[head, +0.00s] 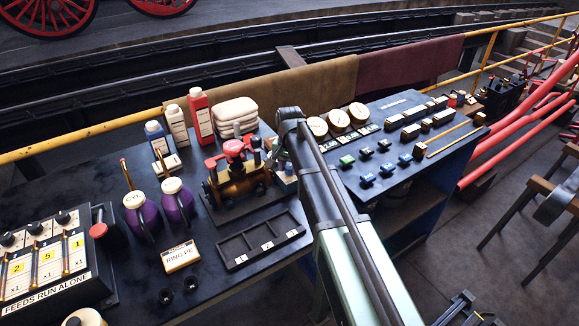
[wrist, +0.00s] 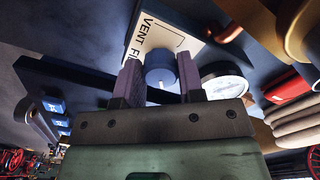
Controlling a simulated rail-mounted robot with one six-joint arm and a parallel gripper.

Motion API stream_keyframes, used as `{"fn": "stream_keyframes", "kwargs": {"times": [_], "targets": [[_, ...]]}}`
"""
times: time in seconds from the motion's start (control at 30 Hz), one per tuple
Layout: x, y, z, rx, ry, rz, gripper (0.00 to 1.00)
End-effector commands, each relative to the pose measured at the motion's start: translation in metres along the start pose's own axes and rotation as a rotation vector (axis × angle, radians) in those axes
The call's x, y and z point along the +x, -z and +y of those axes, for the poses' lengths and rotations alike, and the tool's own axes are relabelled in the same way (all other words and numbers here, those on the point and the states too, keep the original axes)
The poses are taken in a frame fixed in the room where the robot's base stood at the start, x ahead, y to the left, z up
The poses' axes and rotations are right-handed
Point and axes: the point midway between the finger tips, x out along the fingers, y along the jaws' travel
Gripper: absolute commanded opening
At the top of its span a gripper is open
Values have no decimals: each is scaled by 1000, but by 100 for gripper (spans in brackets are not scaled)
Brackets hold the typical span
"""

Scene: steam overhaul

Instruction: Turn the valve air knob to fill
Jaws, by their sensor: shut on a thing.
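In the wrist view, the air knob (wrist: 160,66) is a round blue knob with a small white mark. It sits in front of a white plate (wrist: 162,32) lettered "VENT" and a partly hidden word starting with "FI". My gripper (wrist: 160,82) has one purple-grey finger on each side of the knob and is shut on it. The knob's lower part and part of the lettering are hidden by the fingers. In the head view, my arm covers most of the gripper, and I cannot make out the knob's setting there.
A brass valve body with red handwheels (head: 236,172) stands close left of my arm. A white round gauge (wrist: 226,88) is near the right finger. Bottles (head: 199,117), purple oil cans (head: 177,200) and a divided tray (head: 262,240) are on the bench. A button panel (head: 385,150) lies right.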

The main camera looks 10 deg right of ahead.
Motion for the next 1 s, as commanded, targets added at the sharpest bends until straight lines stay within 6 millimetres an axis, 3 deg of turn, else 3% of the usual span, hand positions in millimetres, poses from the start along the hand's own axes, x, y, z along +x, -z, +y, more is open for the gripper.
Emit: {"fn": "stream_keyframes", "kwargs": {"times": [0.7, 0.73, 0.87, 1.0], "targets": [[0, 0, 0, 86, -1, -1, 12], [0, 0, 0, 86, -1, -1, 39], [0, 0, 0, 85, 0, -1, 59], [0, 0, 0, 85, 0, 0, 61]]}}
